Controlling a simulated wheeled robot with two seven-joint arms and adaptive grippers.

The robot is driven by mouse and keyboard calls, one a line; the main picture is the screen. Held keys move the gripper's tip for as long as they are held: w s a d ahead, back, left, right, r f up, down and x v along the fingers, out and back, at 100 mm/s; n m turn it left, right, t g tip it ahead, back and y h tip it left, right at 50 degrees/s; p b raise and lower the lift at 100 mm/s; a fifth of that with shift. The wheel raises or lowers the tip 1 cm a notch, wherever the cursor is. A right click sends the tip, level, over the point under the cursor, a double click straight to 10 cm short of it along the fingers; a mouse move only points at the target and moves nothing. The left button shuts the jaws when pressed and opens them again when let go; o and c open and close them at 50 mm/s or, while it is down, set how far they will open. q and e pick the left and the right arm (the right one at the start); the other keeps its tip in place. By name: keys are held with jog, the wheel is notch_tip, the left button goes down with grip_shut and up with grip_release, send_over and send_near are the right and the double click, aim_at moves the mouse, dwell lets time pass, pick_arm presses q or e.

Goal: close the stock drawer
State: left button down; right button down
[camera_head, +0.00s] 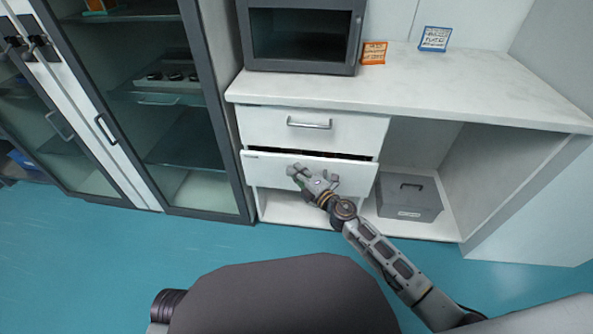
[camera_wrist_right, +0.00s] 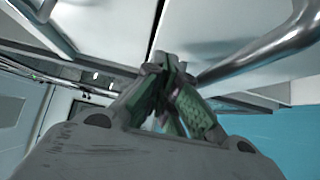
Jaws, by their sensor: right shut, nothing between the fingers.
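The lower drawer (camera_head: 267,172) under the white counter stands partly open, with a dark gap showing along its top edge and some dark and reddish contents just visible. A small dark label sits at its upper left corner. My right gripper (camera_head: 296,171) is shut and empty at the drawer's front, near the middle. In the right wrist view the gripper's fingertips (camera_wrist_right: 170,62) are close to a pale panel with a metal bar handle (camera_wrist_right: 265,48) to the right; I cannot tell whether they touch. My left gripper is not in view.
The upper drawer (camera_head: 350,129) is shut. A grey box (camera_head: 409,197) stands in the open bay to the right. A dark cabinet (camera_head: 303,37) and two small signs, orange (camera_head: 374,53) and blue (camera_head: 435,39), stand on the counter (camera_head: 450,88). Glass-door cabinets (camera_head: 150,110) are left.

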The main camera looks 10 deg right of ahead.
aim_at(300, 161)
jog(key=shift+w+d, duration=0.1)
jog(key=shift+w, duration=0.15)
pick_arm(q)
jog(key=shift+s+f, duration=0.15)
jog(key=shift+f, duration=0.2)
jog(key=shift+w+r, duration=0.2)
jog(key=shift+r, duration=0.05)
pick_arm(e)
jog(key=shift+w, duration=0.1)
jog(key=shift+w+d+b, duration=0.15)
jog(key=shift+w+d, duration=0.15)
jog(key=shift+w, duration=0.7)
jog(key=shift+w+d+b, duration=0.15)
jog(key=shift+w+d, duration=0.15)
jog(key=shift+w, duration=0.65)
jog(key=shift+w+d, duration=0.1)
jog(key=shift+w, duration=0.05)
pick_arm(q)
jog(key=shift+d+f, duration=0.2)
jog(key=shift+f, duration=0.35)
pick_arm(e)
jog(key=shift+d+r, duration=0.1)
jog(key=shift+r, duration=0.1)
jog(key=shift+w, duration=0.1)
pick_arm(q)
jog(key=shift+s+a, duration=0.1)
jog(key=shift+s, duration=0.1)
